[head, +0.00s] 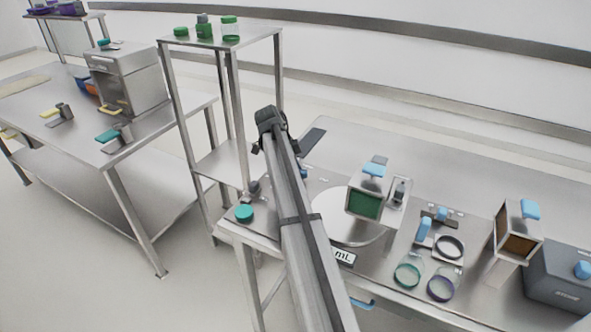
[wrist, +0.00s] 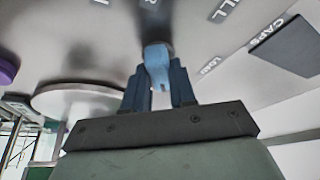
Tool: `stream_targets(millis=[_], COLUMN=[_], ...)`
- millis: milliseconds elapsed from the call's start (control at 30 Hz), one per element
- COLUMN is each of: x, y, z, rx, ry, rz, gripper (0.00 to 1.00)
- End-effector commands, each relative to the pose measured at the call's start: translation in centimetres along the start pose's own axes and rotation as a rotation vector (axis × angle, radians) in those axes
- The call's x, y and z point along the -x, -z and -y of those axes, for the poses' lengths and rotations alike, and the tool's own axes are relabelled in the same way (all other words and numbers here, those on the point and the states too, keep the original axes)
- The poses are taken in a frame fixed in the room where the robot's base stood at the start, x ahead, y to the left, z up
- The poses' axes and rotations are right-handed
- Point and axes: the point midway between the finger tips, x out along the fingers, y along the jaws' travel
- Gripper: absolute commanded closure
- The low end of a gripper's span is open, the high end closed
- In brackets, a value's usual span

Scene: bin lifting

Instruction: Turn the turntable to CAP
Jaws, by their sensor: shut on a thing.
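The turntable (head: 328,210) is a pale round disc on the right-hand bench, partly covered by my arm. A pale disc, likely the same turntable (wrist: 75,98), shows at the left of the wrist view. My gripper (wrist: 158,80) is shut on a light-blue handle (wrist: 157,60), which sits between its two blue-grey fingers. In the head view my arm hides the gripper and this handle. Whether the handle joins the turntable I cannot tell. The label CAPS (wrist: 265,30) lies beside a dark pad (wrist: 283,48), right of the gripper; LOAD and FILL labels are nearer.
A metal box with a green window (head: 364,204) stands by the turntable. Several rings (head: 408,270), a box with a brown window (head: 516,243) and a grey machine (head: 562,275) stand farther right. A tall shelf (head: 250,38) holds green containers. A teal cap (head: 244,213) is at the bench's left edge.

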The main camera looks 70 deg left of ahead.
Motion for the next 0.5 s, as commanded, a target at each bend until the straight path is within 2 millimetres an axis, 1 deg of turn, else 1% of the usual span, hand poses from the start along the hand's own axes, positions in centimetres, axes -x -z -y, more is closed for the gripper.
stream_targets(millis=[200,500], x=[-0.26,-0.3], y=[-0.15,-0.15], z=[-0.01,-0.09], rx=[-0.091,-0.14], ry=[-0.042,-0.064], rz=[0.004,0.004], gripper=[1.0,1.0])
